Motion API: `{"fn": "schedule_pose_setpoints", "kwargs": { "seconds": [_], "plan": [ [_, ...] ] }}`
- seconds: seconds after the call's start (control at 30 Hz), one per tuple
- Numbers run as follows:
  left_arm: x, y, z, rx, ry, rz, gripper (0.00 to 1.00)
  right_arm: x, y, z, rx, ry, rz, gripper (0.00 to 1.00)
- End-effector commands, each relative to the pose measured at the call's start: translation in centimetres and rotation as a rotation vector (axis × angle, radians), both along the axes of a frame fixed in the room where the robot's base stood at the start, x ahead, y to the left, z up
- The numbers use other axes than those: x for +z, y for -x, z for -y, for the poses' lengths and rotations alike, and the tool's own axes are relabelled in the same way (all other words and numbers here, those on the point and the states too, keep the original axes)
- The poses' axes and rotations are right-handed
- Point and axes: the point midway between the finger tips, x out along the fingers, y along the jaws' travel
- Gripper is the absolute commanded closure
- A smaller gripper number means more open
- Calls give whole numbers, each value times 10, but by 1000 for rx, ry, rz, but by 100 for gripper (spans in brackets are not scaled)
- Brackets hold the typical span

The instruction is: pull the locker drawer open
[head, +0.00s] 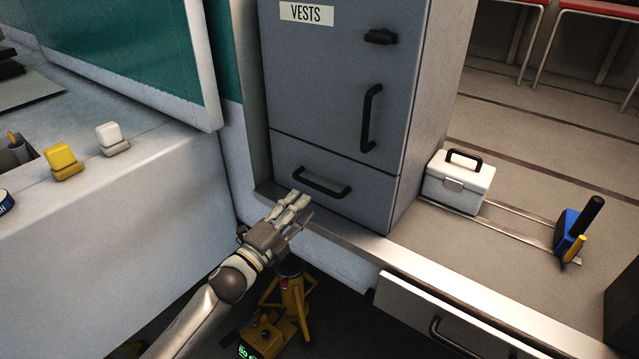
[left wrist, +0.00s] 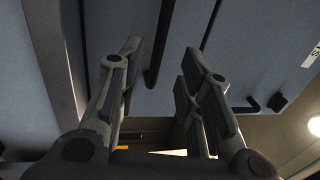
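The grey locker (head: 325,80) labelled VESTS stands in the middle of the head view. Its locker drawer (head: 358,199) is the low panel under the door and looks closed, with a black bar handle (head: 322,186). My left gripper (head: 297,203) is just in front of and below this handle. In the left wrist view the fingers of my left gripper (left wrist: 160,75) are spread apart, with nothing held. The drawer handle (left wrist: 157,50) shows between them, nearer the left finger; I cannot tell if they touch. My right gripper is not in view.
The locker door has its own upright handle (head: 371,118) and a latch (head: 381,37). A white case (head: 459,183) stands right of the locker. A lower bench drawer (head: 405,304) is at bottom right. A yellow stand (head: 292,300) is below my arm. A grey counter (head: 120,210) is at left.

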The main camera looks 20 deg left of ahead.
Motion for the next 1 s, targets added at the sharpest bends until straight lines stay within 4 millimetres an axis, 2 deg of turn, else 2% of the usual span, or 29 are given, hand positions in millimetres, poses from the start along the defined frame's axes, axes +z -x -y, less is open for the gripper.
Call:
{"fn": "schedule_pose_setpoints", "kwargs": {
  "seconds": [0.2, 0.43, 0.6, 0.9, 0.93, 1.0],
  "plan": [
    [10, -36, 13, 0, 3, 0, 67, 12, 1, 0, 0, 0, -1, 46],
    [14, -62, 22, 1, 4, -1, 67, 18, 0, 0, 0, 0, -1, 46],
    [14, -70, 26, 0, 3, -2, 67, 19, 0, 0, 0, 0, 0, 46],
    [14, -72, 26, 0, 3, -2, 67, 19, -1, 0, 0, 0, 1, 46],
    [14, -72, 26, 0, 3, -2, 68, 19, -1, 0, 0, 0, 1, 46],
    [14, -72, 26, 0, 3, -2, 77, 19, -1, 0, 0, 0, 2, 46]
  ]
}}
